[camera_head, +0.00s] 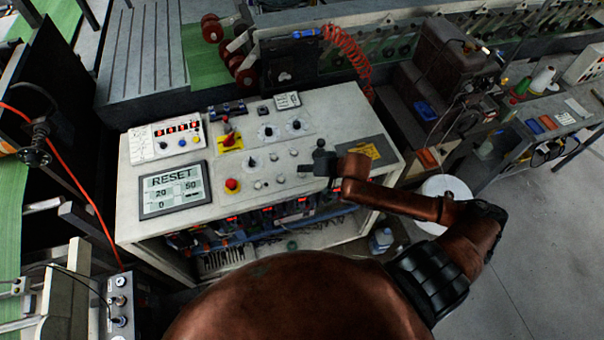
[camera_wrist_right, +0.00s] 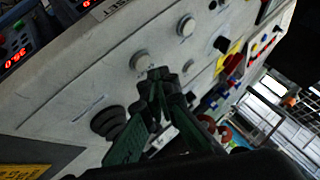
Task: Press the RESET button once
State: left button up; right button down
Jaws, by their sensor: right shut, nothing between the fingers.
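A grey-framed screen (camera_head: 174,190) at the left of the white control panel (camera_head: 222,170) reads RESET. In the wrist view a small label (camera_wrist_right: 112,8) at the top edge shows letters ending in "SET", partly cut off. Two round silver buttons, one nearer (camera_wrist_right: 141,60) and one farther (camera_wrist_right: 186,25), sit on the panel there; I cannot tell which button is RESET. My right gripper (camera_head: 308,168) is shut and empty, low over the panel's right part. In the wrist view its fingertips (camera_wrist_right: 158,75) are close beside the nearer silver button; contact cannot be told. My left gripper is not in view.
A red mushroom button (camera_head: 232,185), a red switch on a yellow plate (camera_head: 229,140) and several small knobs share the panel. A black round knob (camera_wrist_right: 108,122) is beside my fingers. A yellow label (camera_head: 362,151) lies at the panel's right.

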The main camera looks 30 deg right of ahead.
jog(key=shift+f, duration=0.15)
dwell(0.8)
jog(key=shift+f+p, duration=0.15)
jog(key=shift+p, duration=0.2)
jog(key=shift+f, duration=0.1)
jog(key=shift+f, duration=0.5)
dwell(0.6)
jog(key=shift+r+p, duration=0.9)
jog(key=shift+p, duration=0.45)
